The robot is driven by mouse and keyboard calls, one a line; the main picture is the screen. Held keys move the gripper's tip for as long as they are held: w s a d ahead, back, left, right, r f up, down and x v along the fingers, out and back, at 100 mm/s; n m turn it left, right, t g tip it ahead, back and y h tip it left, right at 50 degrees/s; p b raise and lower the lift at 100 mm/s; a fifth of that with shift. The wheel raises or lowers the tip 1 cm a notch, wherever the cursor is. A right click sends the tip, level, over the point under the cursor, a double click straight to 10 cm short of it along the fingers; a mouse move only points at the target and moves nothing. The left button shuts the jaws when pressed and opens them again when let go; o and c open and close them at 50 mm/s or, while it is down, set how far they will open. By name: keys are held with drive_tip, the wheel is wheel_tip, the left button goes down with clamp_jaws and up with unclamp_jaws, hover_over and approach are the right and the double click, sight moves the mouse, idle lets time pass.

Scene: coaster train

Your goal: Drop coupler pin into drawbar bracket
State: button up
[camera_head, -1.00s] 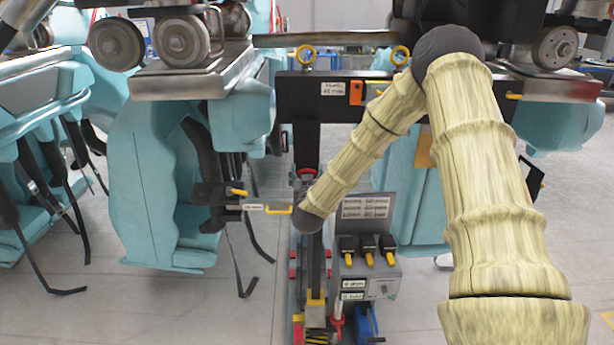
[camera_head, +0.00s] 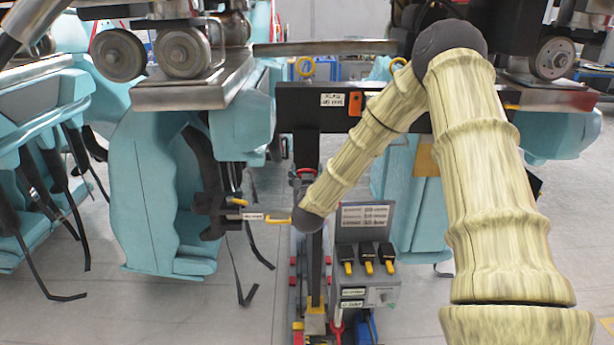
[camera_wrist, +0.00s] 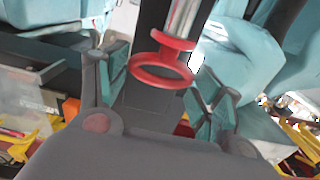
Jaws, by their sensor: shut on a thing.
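The coupler pin (camera_wrist: 182,20) shows in the wrist view as a steel shaft with a red collar and red ring (camera_wrist: 160,71). My gripper (camera_wrist: 158,98) has its teal-padded fingers on either side of the red ring and is shut on the pin. In the head view a small red ring (camera_head: 305,172) shows just above my dark wrist joint; my fingers are mostly hidden there.
Teal coaster seats (camera_head: 150,190) with hanging black straps fill the left. A black crossbeam (camera_head: 297,108) spans behind my arm. A grey control box (camera_head: 365,225) with yellow-tipped black switches stands below and right of my wrist. Grey floor is open at left front.

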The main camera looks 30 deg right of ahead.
drive_tip(key=shift+r+p, duration=1.5)
drive_tip(key=shift+r, duration=1.65)
drive_tip(key=shift+c, duration=0.6)
